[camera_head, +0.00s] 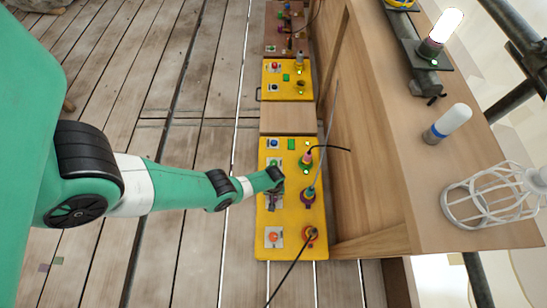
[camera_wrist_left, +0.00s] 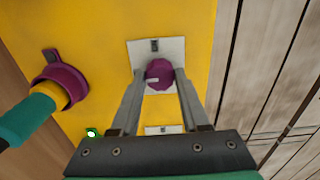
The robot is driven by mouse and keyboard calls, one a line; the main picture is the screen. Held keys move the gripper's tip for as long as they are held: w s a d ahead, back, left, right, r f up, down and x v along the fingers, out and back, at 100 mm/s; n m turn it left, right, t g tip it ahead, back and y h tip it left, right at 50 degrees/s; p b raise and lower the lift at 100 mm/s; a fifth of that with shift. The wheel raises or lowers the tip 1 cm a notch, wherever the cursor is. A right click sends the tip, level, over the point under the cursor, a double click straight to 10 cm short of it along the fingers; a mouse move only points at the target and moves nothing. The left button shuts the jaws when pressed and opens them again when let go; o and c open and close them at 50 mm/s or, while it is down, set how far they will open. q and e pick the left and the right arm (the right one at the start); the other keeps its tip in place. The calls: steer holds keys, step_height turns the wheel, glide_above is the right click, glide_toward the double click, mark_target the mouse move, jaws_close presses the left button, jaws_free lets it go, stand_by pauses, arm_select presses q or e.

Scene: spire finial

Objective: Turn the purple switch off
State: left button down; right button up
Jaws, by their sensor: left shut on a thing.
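The purple switch (camera_wrist_left: 159,70) is a round knob with a pale mark, on a light square plate (camera_wrist_left: 141,50) on the yellow panel (camera_wrist_left: 190,20). My left gripper (camera_wrist_left: 160,80) has its two fingers on either side of the knob, shut on it. In the head view my left gripper (camera_head: 273,192) reaches in from the left over the yellow panel (camera_head: 266,220) and largely hides the switch. A purple socket (camera_head: 307,195) with a plug in it sits to the right of the switch. It also shows in the left wrist view (camera_wrist_left: 70,80). My right gripper is in neither view.
An orange knob (camera_head: 273,237) and a blue knob (camera_head: 273,143) sit on the same panel. Dark cables cross near its right side. A wooden bench (camera_head: 430,200) with a lit lamp (camera_head: 446,25), an unlit lamp (camera_head: 455,120) and a white cage (camera_head: 490,197) stands at the right.

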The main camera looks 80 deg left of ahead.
arm_select(q)
steer(key=shift+c, duration=2)
jaws_free()
step_height(320, 180, up, 12)
steer(key=p, duration=1.1)
steer(key=shift+f+p, duration=0.25)
steer(key=shift+p, duration=0.05)
